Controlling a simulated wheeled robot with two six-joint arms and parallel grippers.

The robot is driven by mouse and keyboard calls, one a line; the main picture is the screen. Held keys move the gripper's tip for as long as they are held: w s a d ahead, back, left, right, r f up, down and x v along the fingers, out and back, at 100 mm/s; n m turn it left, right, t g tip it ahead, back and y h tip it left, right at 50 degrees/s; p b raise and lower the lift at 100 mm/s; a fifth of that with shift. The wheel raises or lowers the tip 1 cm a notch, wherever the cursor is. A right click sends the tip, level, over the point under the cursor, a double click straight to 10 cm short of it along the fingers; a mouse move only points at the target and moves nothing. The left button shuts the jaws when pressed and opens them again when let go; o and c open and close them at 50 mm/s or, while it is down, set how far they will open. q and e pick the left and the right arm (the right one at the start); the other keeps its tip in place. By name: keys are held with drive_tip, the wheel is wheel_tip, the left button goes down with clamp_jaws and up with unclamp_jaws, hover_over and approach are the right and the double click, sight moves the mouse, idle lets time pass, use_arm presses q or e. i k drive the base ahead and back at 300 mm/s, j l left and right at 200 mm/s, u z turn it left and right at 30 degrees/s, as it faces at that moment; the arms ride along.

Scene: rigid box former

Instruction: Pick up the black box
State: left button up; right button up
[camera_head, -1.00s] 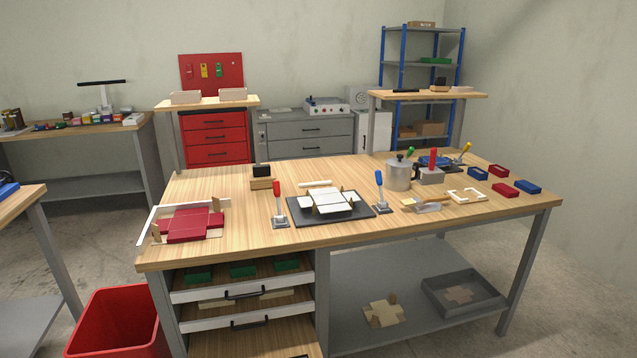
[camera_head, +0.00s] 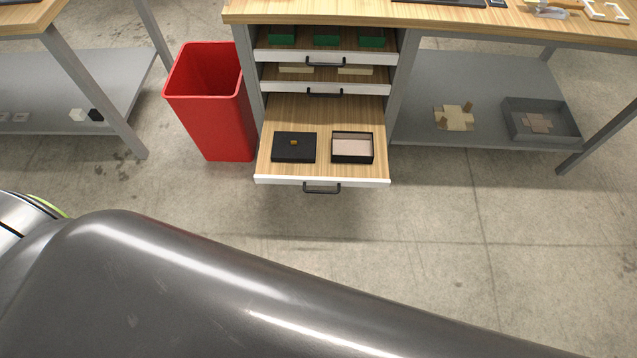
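A large dark arm link of mine crosses the lower part of the view. Neither gripper is in view.
Two upper drawers (camera_head: 326,57) hold green and pale items. A red bin (camera_head: 210,101) stands left of the drawers. A grey lower shelf (camera_head: 475,95) on the right carries a cardboard cross piece (camera_head: 454,118) and a grey tray (camera_head: 541,133). The floor in front is clear.

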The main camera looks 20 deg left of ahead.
sight(346, 146)
drive_tip(key=i+l+u, duration=0.2)
drive_tip(key=u, duration=0.15)
drive_tip(key=i+l+u, duration=0.1)
drive_tip(key=l+u, duration=0.25)
drive_tip(key=i+l+u, duration=0.15)
drive_tip(key=l+u, duration=0.2)
